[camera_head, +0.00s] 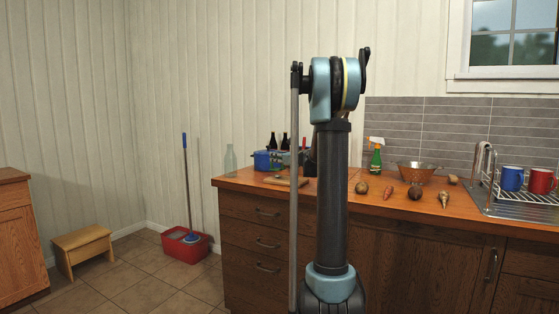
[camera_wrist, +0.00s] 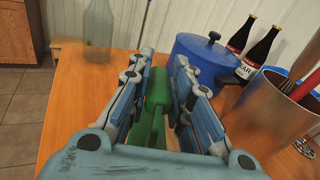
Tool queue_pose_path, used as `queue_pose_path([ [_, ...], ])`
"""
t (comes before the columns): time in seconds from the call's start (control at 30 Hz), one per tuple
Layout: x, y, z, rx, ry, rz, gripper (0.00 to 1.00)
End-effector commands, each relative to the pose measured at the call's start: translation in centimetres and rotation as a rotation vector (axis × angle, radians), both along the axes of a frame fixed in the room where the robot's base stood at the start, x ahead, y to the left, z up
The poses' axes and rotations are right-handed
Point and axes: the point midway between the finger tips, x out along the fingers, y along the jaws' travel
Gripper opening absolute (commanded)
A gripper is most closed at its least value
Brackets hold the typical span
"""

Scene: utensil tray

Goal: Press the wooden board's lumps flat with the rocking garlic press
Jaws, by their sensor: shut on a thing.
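My gripper (camera_wrist: 164,58) is shut on a green thing (camera_wrist: 155,100), which looks like the rocking garlic press. It sits between the two fingers in the wrist view, its lower end hidden by the gripper body. The wooden board (camera_head: 288,182) lies flat on the counter, left of my arm in the head view. Its lumps are too small to make out. I cannot tell the board apart in the wrist view.
A clear bottle (camera_wrist: 98,25), a blue pot (camera_wrist: 205,58), dark bottles (camera_wrist: 258,48) and a metal utensil canister (camera_wrist: 262,112) stand near my gripper. A spray bottle (camera_head: 376,156), a copper-coloured bowl (camera_head: 416,171) and several vegetables sit right of my arm.

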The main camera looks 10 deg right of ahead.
Motion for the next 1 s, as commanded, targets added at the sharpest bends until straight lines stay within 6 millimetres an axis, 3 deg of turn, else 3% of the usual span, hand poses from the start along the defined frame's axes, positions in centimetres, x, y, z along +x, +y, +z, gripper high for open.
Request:
queue_pose_path([
  [1.0, 0.1, 0.0, -1.6, 0.000, 0.000, 0.000, 0.00],
])
